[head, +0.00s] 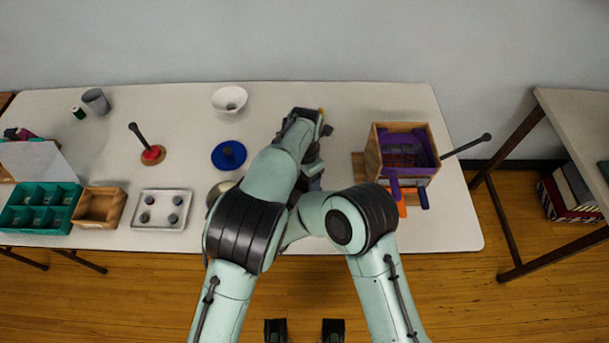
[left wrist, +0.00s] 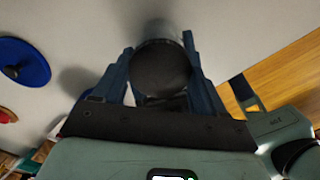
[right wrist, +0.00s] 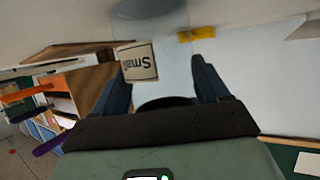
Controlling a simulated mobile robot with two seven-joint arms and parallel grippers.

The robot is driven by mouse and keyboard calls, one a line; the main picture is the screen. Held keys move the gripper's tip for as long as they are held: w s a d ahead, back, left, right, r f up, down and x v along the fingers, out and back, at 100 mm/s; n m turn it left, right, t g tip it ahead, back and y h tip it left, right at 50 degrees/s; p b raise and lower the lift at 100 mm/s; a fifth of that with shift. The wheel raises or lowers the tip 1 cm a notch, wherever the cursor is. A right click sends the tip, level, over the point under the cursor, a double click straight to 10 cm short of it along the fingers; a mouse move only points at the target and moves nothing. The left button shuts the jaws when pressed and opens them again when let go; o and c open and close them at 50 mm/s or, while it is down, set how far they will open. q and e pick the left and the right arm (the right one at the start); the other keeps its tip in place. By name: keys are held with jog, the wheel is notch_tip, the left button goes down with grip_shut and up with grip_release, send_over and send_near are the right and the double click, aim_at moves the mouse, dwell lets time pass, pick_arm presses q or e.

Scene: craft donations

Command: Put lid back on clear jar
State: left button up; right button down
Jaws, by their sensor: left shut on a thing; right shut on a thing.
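My left gripper (left wrist: 159,44) is shut on the dark round lid (left wrist: 161,68), whose flat face fills the space between the fingers in the left wrist view. A paler grey cylinder (left wrist: 158,29), seemingly the clear jar, shows just beyond it. I cannot tell whether lid and jar touch. My right gripper (right wrist: 158,62) is shut on what looks like the clear jar; a dark curved edge (right wrist: 165,103) shows between its fingers, and the pale body is hard to make out. In the head view my arms hide jar, lid and most of both grippers.
A wooden box with purple lining (head: 373,150) stands right. A blue disc with a knob (head: 222,163) lies left of my arms, with a white bowl (head: 229,98) behind. A label reading "Small" (right wrist: 139,63) shows in the right wrist view. The table's back centre-right is clear.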

pick_arm(q)
jog(key=shift+m, duration=0.9)
jog(key=o, duration=1.2)
jog(key=shift+c, duration=0.2)
jog(key=shift+r, duration=2.3)
jog(key=shift+c, duration=0.3)
